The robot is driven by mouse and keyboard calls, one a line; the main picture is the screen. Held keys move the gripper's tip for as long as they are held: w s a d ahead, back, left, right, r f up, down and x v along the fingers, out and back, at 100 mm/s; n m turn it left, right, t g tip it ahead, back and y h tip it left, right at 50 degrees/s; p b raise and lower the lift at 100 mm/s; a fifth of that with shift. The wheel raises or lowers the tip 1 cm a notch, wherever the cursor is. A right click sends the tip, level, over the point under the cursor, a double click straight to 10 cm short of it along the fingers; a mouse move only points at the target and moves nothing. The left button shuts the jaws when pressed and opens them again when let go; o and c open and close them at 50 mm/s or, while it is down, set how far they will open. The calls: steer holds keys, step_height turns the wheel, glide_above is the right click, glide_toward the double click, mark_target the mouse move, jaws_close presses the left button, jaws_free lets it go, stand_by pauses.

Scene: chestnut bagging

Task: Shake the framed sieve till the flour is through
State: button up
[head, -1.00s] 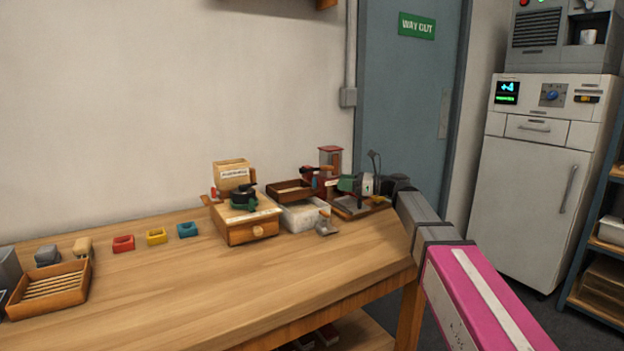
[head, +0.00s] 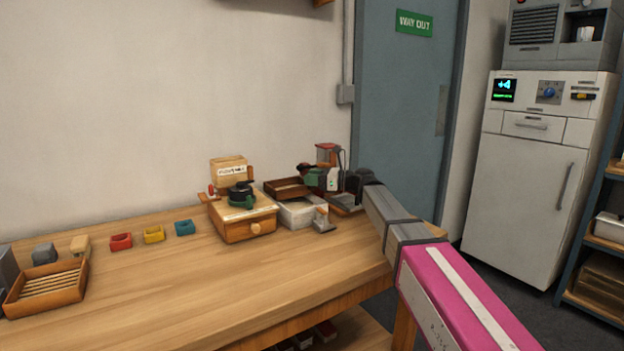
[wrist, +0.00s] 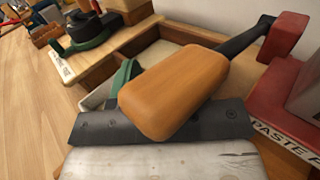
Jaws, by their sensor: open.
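The framed sieve (head: 287,188), a brown wooden frame, sits at the back of the pale box (head: 301,216) on the bench. My gripper is open and empty, right of the sieve. In the wrist view, an orange wooden handle (wrist: 177,90) on a dark bar fills the middle and hides much behind it. A green part, likely a fingertip, shows to its left.
A red machine (head: 328,153) stands behind my gripper; its red base (wrist: 288,112) is close at right in the wrist view. A wooden box with a drawer (head: 240,224) stands left of the sieve. A slatted tray (head: 46,287) is far left. The front bench is clear.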

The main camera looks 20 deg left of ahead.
jaws_close()
steer(key=shift+s+d, duration=0.9)
steer(key=shift+d, duration=0.2)
jaws_free()
steer(key=w+d, duration=0.1)
steer(key=d, duration=0.9)
steer(key=shift+d, duration=0.35)
